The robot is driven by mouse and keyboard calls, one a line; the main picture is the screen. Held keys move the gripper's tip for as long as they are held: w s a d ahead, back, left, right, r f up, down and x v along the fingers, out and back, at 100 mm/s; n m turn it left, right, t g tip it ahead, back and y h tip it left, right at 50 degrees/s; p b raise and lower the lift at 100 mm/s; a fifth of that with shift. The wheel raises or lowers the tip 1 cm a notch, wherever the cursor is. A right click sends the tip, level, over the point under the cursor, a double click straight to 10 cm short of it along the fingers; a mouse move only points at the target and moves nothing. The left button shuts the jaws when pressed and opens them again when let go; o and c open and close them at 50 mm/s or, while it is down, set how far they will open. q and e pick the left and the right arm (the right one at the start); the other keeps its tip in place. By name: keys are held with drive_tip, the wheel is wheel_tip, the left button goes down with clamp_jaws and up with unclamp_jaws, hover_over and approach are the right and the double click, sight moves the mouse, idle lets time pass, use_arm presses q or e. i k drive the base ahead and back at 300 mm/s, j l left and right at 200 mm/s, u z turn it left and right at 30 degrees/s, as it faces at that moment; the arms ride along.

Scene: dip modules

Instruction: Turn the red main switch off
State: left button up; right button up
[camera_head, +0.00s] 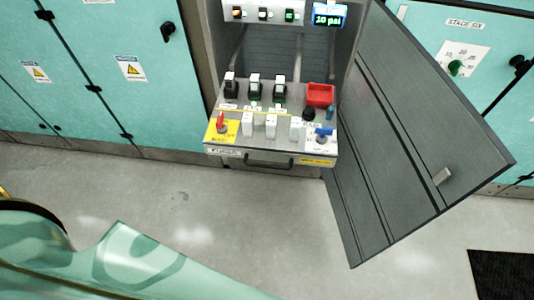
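The red main switch (221,122) stands on a yellow plate (228,133) at the front left of the control panel (258,146). Its handle appears to point upward; the label on the plate is too small to read. The panel sits inside an open cabinet in the upper middle of the view. No gripper shows in the head view. A pale green, glossy part at the lower left appears to be my own, well apart from the panel.
The dark cabinet door (420,120) stands open to the right and reaches over the floor. The panel also carries a red box (320,94), a blue valve (324,133) and several black and white switches. A display (328,16) reads 10 psi. The grey floor (200,200) in front is clear.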

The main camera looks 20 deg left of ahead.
sight(219, 123)
drive_tip(key=u, duration=1.1)
